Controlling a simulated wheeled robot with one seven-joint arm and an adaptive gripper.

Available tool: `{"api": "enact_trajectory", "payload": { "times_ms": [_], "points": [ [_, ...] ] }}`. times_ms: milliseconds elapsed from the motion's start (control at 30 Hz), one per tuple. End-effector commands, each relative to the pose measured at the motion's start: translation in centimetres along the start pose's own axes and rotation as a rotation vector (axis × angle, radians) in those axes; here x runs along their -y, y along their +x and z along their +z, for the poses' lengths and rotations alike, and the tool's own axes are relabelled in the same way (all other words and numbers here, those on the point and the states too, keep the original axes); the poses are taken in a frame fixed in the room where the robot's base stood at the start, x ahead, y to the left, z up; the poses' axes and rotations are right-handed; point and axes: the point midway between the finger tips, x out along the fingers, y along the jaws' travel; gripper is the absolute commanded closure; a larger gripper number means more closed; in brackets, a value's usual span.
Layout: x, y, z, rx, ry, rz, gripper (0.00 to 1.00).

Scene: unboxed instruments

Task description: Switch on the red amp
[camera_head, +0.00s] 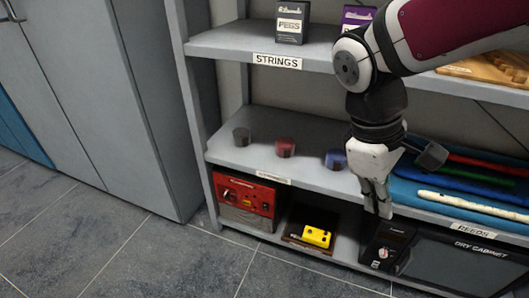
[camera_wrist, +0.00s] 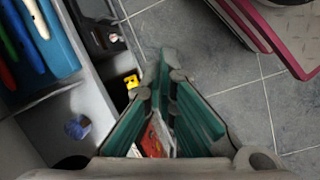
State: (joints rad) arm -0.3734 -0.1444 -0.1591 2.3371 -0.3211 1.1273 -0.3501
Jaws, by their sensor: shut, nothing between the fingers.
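The red amp (camera_head: 246,201) stands on the bottom shelf at its left end. Its front has a dark panel with knobs and small controls above a lighter lower panel; I cannot tell the switch's state. In the wrist view, part of the red amp (camera_wrist: 152,138) shows low in the picture, between and behind my fingers. My gripper (camera_head: 377,208) points down in front of the shelf, to the right of the amp and apart from it. Its fingers, with green inner pads, also show in the wrist view (camera_wrist: 166,72). They are shut and empty.
A yellow pedal (camera_head: 317,236) sits on a dark board between the amp and the black dry cabinet (camera_head: 450,262). Above are three small round jars, including a red one (camera_head: 285,147), and a blue case (camera_head: 405,190). Grey floor in front is clear.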

Motion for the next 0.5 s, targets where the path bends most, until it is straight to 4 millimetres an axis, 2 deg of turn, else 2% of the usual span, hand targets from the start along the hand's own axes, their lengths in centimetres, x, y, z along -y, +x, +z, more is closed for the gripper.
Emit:
{"api": "enact_trajectory", "payload": {
  "times_ms": [33,200,500],
  "points": [
    [-0.4,0.2,-1.3,0.023,-0.061,0.018,1.0],
    [-1.8,1.3,-5.1,0.086,-0.259,0.087,1.0],
    [-2.9,3.9,-12.2,0.212,-0.625,0.215,1.0]
  ]
}}
